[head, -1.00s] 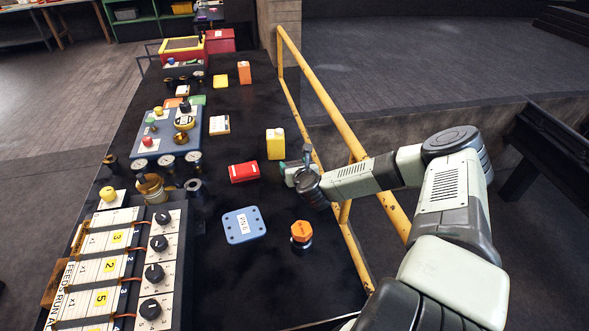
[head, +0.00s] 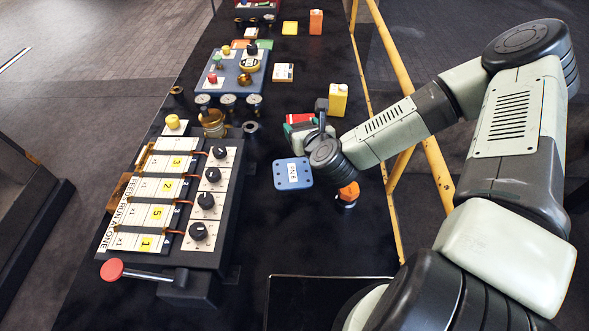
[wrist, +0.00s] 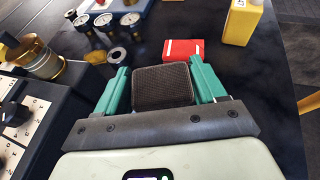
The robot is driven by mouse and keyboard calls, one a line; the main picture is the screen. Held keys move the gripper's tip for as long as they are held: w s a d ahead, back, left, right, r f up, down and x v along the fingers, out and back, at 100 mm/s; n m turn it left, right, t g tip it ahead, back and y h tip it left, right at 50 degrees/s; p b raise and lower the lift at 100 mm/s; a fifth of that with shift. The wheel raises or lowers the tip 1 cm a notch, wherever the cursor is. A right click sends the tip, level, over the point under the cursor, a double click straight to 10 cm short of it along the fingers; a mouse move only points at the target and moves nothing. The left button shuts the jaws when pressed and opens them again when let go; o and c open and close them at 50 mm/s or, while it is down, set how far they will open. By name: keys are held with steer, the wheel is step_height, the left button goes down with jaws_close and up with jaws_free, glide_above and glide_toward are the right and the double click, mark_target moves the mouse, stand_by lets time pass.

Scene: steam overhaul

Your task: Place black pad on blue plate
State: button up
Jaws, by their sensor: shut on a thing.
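My gripper (wrist: 162,88) is shut on a black pad (wrist: 163,86), a dark textured block held between its two green fingers in the wrist view. In the head view my gripper (head: 306,134) is just beyond the far edge of the blue plate (head: 283,177), in front of the red box. The pad cannot be made out clearly in the head view. The blue plate is flat on the black table, with corner holes and a white label. The plate does not show in the wrist view.
A red box (wrist: 184,47) and a yellow bottle (head: 338,100) stand beyond my gripper. An orange-topped knob (head: 348,193) is right of the plate. A panel with black dials (head: 206,201) is at left. A yellow rail (head: 425,150) runs along the right edge.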

steer(key=s+a, duration=0.2)
steer(key=s, duration=0.1)
glide_above(292, 173)
steer(key=shift+n+y, duration=0.3)
steer(key=shift+y, duration=0.1)
step_height(292, 173, down, 5)
steer(key=shift+r, duration=0.1)
steer(key=shift+f, duration=2.35)
steer(key=shift+f, duration=0.1)
steer(key=o, duration=1.1)
steer(key=shift+r, duration=0.2)
steer(key=v, duration=0.7)
steer(key=shift+s+d, duration=0.1)
steer(key=shift+s, duration=0.05)
